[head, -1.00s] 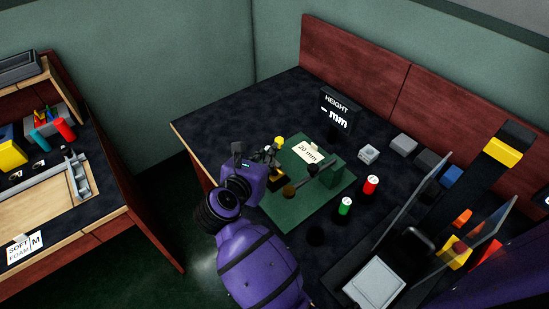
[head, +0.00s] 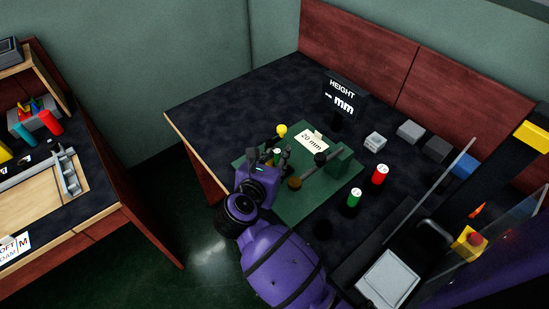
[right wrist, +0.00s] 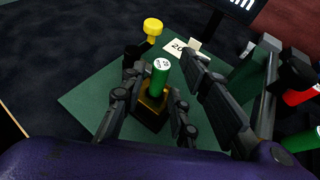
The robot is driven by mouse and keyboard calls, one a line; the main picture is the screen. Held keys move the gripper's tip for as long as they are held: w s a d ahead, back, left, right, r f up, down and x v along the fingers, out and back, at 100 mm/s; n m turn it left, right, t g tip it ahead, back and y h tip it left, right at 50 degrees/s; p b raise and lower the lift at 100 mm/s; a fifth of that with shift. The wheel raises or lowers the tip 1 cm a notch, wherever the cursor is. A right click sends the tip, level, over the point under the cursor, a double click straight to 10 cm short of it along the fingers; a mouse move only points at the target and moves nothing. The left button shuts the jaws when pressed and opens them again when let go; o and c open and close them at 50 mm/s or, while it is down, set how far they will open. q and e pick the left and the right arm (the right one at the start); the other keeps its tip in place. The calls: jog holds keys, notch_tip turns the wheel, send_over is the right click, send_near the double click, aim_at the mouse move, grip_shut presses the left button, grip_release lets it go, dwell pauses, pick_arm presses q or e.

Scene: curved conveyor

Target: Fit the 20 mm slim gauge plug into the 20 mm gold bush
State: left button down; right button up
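A green plug (right wrist: 160,78) with a white labelled top stands upright at the top of a gold bush (right wrist: 152,104) in the right wrist view. How deep it sits cannot be told. The plug also shows small in the head view (head: 277,155). My right gripper (right wrist: 165,72) has its fingers spread on either side of the plug, with gaps visible; it also shows over the green mat in the head view (head: 276,156). The bush is mostly hidden behind the gripper in the head view. My left gripper is not in view.
The green mat (head: 300,208) carries a "20 mm" card (head: 312,142) and a green stand (head: 342,160) with a bar. A yellow knob (head: 281,130) stands at its edge. Another green plug (head: 354,199) and a red plug (head: 380,175) stand to the right. The height display (head: 341,95) is behind.

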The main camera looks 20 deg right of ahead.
jog(key=shift+s+a, duration=0.1)
jog(key=shift+s+a, duration=0.15)
jog(key=shift+s, duration=0.05)
jog(key=b+v, duration=0.1)
jog(key=v, duration=1)
jog(key=shift+a+r, duration=0.1)
